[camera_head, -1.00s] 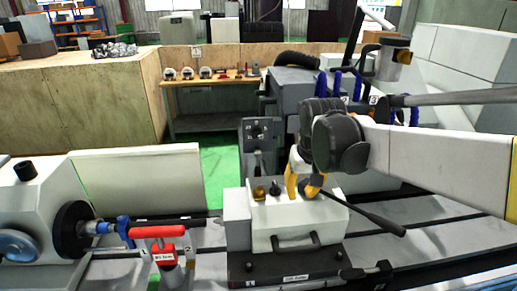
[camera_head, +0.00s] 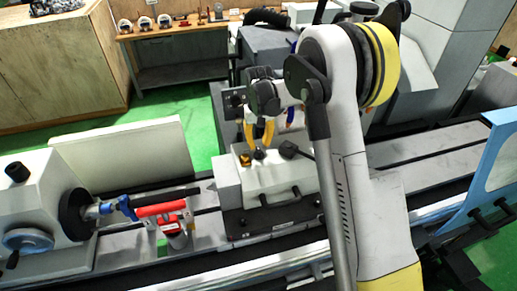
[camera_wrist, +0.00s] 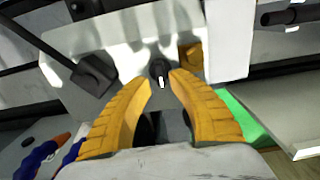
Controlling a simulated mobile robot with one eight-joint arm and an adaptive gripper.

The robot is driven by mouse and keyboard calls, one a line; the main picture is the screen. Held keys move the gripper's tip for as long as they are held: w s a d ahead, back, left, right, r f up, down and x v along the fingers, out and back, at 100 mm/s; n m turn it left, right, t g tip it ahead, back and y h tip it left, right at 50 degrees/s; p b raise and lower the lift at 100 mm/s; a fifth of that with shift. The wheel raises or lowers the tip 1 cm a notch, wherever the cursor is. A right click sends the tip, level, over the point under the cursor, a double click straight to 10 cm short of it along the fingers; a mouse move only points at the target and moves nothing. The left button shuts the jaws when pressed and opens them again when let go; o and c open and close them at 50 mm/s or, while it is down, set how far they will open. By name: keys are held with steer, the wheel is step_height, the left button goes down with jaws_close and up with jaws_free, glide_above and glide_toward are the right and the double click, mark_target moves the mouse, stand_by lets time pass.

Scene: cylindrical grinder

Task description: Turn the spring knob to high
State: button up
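The white tailstock housing (camera_head: 280,179) carries a small black knob (camera_head: 259,154) on top, which I take for the spring knob; no label on it is readable. In the wrist view the black knob (camera_wrist: 159,70) has a white mark facing the gripper. My gripper (camera_head: 260,140) points down over it with two yellow fingers. In the wrist view my gripper (camera_wrist: 161,77) is open, its fingertips on either side of the knob and close to it. I cannot tell if they touch it.
A brass knob (camera_head: 245,159) sits just left of the black one. A black lever handle (camera_head: 291,150) is close by on the right. A grey control box (camera_head: 234,101) stands behind.

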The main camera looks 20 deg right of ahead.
mark_target(259, 150)
steer(key=shift+f, duration=1.9)
jaws_close()
